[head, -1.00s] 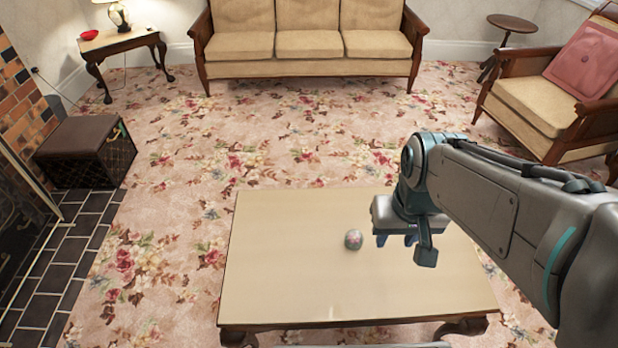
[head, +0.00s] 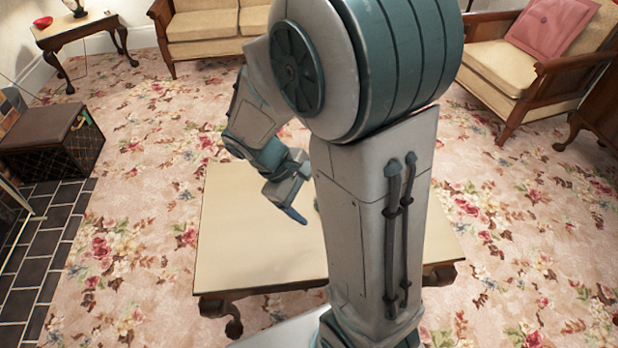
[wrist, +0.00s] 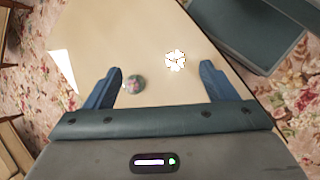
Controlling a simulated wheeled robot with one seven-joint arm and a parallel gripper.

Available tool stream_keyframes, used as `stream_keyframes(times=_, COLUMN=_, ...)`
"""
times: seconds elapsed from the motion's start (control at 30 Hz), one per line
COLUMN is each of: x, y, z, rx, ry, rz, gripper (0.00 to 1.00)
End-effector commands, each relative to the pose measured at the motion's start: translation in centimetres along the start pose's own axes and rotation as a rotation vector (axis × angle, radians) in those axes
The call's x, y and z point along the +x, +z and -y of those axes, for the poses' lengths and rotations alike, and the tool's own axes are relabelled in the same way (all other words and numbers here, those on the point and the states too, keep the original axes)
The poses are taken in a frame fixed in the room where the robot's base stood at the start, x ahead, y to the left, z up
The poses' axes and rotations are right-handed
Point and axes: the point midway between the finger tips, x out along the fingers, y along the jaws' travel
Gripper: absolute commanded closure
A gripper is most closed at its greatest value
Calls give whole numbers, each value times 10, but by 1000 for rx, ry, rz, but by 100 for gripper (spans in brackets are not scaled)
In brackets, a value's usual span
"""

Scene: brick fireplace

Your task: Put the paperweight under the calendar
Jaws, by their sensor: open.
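The paperweight (wrist: 133,84) is a small round thing with a greenish and pink pattern, resting on the tabletop. In the wrist view it lies between my gripper's blue fingers, closer to the left one. My gripper (wrist: 161,68) is spread open above the table and holds nothing. In the head view my gripper (head: 291,215) hangs over the coffee table, and my arm hides the paperweight there. I see no calendar in any view.
The pale coffee table (head: 248,245) has a clear left part; my arm covers much of its right. White bright patches on its top look like reflections. A sofa (head: 205,32), an armchair (head: 505,75), a side table (head: 85,32) and a dark box (head: 55,140) stand around.

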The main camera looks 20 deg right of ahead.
Motion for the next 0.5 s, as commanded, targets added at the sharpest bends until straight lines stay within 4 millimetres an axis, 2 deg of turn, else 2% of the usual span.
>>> stream_keyframes(times=0.03, x=12, y=-13, z=-1, rx=-75, ry=40, rz=50, gripper=21)
stream_keyframes(times=0.3, x=60, y=-77, z=-10, rx=-459, ry=284, rz=276, gripper=21)
stream_keyframes(times=0.5, x=94, y=-126, z=-7, rx=-720, ry=458, rz=413, gripper=21)
